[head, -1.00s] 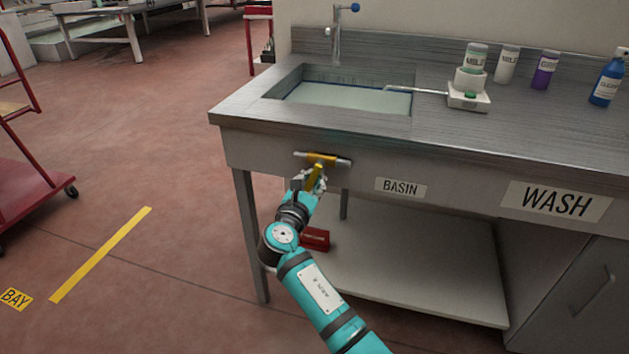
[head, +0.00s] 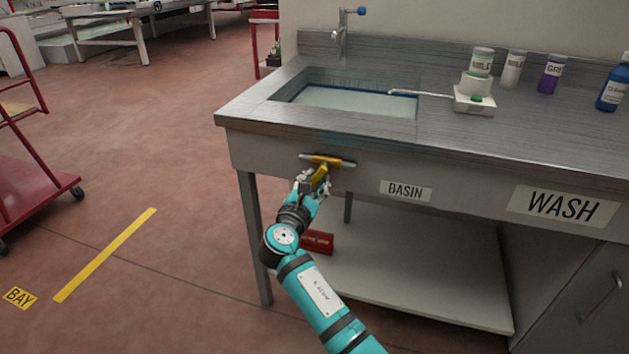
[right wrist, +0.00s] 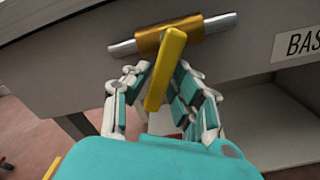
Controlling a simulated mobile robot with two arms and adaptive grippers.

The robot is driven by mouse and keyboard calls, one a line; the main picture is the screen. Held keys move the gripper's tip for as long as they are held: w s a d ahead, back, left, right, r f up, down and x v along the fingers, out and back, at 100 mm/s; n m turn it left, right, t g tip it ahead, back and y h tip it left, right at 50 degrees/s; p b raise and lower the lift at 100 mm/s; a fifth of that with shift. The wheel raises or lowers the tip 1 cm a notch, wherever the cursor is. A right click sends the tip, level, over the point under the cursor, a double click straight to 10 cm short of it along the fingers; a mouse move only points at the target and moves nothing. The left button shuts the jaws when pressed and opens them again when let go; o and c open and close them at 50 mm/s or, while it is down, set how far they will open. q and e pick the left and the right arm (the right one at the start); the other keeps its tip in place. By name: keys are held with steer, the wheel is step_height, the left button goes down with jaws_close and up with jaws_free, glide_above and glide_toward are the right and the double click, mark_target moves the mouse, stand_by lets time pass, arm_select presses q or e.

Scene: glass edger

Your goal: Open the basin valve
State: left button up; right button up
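The basin valve is a brass body on a short horizontal grey pipe (head: 347,163), on the front panel of the wash bench, left of the BASIN label (head: 406,191). Its yellow lever (right wrist: 165,70) sticks out and down across the pipe. My right gripper (head: 318,178) is at the lever, just below the brass body (right wrist: 185,38). In the right wrist view the fingers (right wrist: 163,72) stand on both sides of the lever, with a small gap on the left; contact on the right is unclear. The gripper looks open around it. My left gripper is out of view.
The basin (head: 350,98) with pale liquid is set in the bench top, under a tap (head: 342,35). A small white device (head: 474,100) and several bottles stand to the right. A lower shelf (head: 420,275) with a red box (head: 318,242) lies below. Open floor is at left.

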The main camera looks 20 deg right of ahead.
steer(key=shift+o, duration=1.1)
steer(key=shift+r, duration=0.1)
steer(key=v, duration=0.7)
steer(key=shift+s+a, duration=0.1)
steer(key=shift+s, duration=0.1)
